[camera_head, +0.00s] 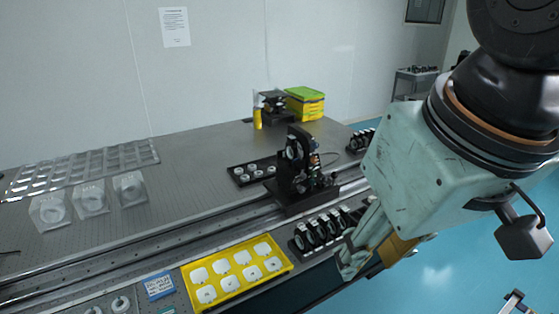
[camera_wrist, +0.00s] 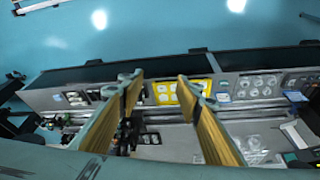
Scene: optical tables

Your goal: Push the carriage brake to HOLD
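The black carriage (camera_head: 300,185) stands on the long rail (camera_head: 190,232) of the optical table, with an upright optical mount on top. Its brake and the HOLD marking are too small to make out. My gripper (camera_head: 346,262) hangs at the table's front edge, in front of and to the right of the carriage, apart from it. In the wrist view, my gripper (camera_wrist: 158,80) has its two yellow-faced fingers spread with nothing held between them. Dark parts around the carriage are partly hidden behind the left finger there.
A row of black ring mounts (camera_head: 318,230) stands between my gripper and the carriage. A yellow tray (camera_head: 190,272) with white pieces lies left of it. Clear boxes (camera_head: 92,200) and a black tray (camera_head: 233,172) sit further back. Green-yellow bins (camera_head: 306,104) stand at the far end.

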